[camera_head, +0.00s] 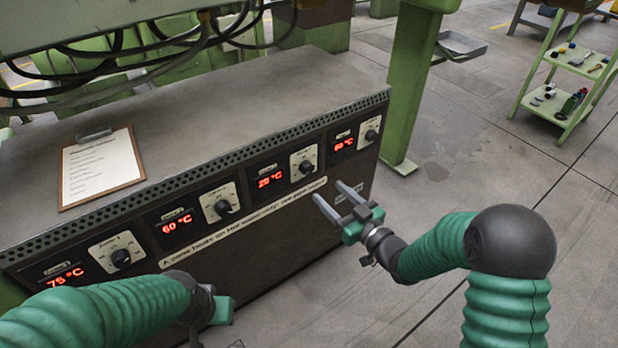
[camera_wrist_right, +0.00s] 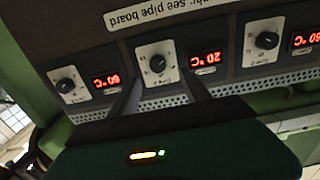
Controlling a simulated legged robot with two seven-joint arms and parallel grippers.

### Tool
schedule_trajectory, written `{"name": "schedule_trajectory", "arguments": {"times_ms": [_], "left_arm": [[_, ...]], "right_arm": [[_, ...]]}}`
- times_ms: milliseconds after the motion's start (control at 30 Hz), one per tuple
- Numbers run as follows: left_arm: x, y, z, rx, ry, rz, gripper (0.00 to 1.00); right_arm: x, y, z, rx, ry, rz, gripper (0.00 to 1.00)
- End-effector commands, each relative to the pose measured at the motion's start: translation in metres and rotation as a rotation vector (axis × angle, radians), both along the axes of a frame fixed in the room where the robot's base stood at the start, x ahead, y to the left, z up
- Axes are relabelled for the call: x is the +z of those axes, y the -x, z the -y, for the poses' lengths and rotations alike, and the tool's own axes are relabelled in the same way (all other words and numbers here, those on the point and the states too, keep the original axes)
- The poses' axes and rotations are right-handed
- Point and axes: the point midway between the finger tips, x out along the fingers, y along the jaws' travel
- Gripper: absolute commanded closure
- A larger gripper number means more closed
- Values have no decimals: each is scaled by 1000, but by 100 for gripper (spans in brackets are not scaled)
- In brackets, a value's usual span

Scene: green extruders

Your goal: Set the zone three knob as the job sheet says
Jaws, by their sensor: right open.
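The heater cabinet front (camera_head: 270,255) carries a row of black knobs on pale plates, each right of a red display. The third knob from the left (camera_head: 305,167) pairs with a display (camera_head: 270,180) that the right wrist view shows inverted as 20 °C (camera_wrist_right: 206,60). My right gripper (camera_head: 328,192) is open and empty, fingers pointing at the panel below that knob, apart from it. In the right wrist view its fingers (camera_wrist_right: 160,80) flank the knob (camera_wrist_right: 157,63). A clipboard sheet (camera_head: 100,167) lies on the cabinet; its text is unreadable. My left gripper (camera_head: 222,310) is low front, fingers hidden.
Other knobs sit at the far left (camera_head: 120,257), second (camera_head: 222,208) and far right (camera_head: 371,134). Black cables (camera_head: 180,45) hang above the cabinet. A green post (camera_head: 412,85) stands right of it. A green cart (camera_head: 568,80) is farther right, with open floor between.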

Motion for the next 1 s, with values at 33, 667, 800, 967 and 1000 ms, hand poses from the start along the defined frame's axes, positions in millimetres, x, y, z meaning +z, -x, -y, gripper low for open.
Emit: {"name": "schedule_trajectory", "arguments": {"times_ms": [33, 667, 800, 967, 1000], "left_arm": [[-11, 0, 0, -1, 0, 0, 64], [-41, 0, 1, -1, 0, 0, 64], [-41, 0, 1, -1, 0, 0, 64], [-41, 0, 1, -1, 0, 0, 64], [-41, 0, 1, -1, 0, 0, 64]], "right_arm": [[-6, -11, -7, 1, 1, 3, 44], [-1, -85, -60, -4, 1, -2, 44], [-1, -85, -60, -3, 1, -2, 48], [-1, -84, -60, -3, 1, -2, 69], [-1, -84, -60, -3, 1, -2, 74]]}}
